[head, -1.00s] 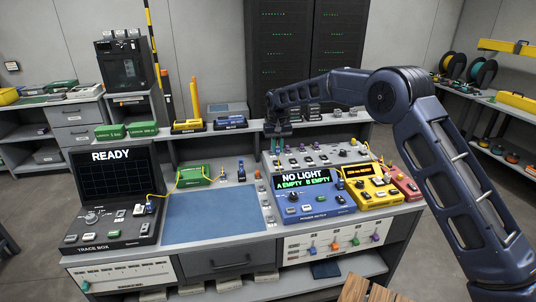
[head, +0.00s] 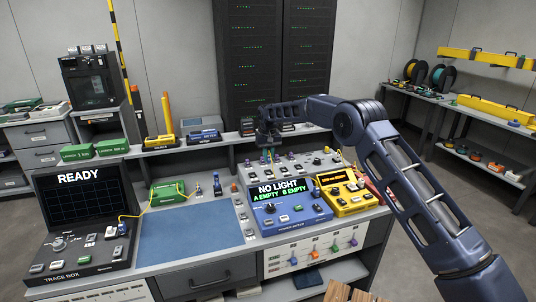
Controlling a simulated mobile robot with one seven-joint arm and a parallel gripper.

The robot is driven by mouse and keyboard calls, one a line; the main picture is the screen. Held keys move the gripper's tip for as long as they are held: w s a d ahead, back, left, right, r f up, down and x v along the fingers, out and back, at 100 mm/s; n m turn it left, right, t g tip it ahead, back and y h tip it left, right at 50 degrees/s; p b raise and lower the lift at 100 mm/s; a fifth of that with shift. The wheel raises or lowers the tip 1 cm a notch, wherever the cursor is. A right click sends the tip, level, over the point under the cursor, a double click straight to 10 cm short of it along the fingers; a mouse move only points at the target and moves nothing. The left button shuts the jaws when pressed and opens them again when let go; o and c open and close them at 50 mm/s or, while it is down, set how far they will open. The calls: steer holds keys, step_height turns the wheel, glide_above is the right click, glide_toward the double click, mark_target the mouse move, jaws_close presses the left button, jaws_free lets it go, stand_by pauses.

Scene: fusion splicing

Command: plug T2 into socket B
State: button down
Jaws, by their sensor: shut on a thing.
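My gripper (head: 269,145) points down over the grey panel (head: 325,160) at the back of the bench. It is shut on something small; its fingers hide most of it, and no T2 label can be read. The blue power meter (head: 318,213) stands in front of that panel and its screen reads NO LIGHT, A EMPTY, B EMPTY. I cannot make out socket B at this size. Several small coloured plugs or knobs stand on the grey panel, close to my gripper.
A yellow meter (head: 352,200) stands right of the blue one. A black trace box (head: 75,262) reading READY is at left, with a yellow cable to a green box (head: 166,195). The blue mat (head: 190,240) is clear. Shelves stand behind.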

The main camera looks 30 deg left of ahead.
mark_target(268, 163)
steer(key=shift+f, duration=2.1)
steer(key=shift+f, duration=0.5)
steer(key=c, duration=1.3)
jaws_free()
steer(key=shift+o, duration=0.2)
step_height(268, 163, up, 11)
steer(key=shift+f, duration=0.1)
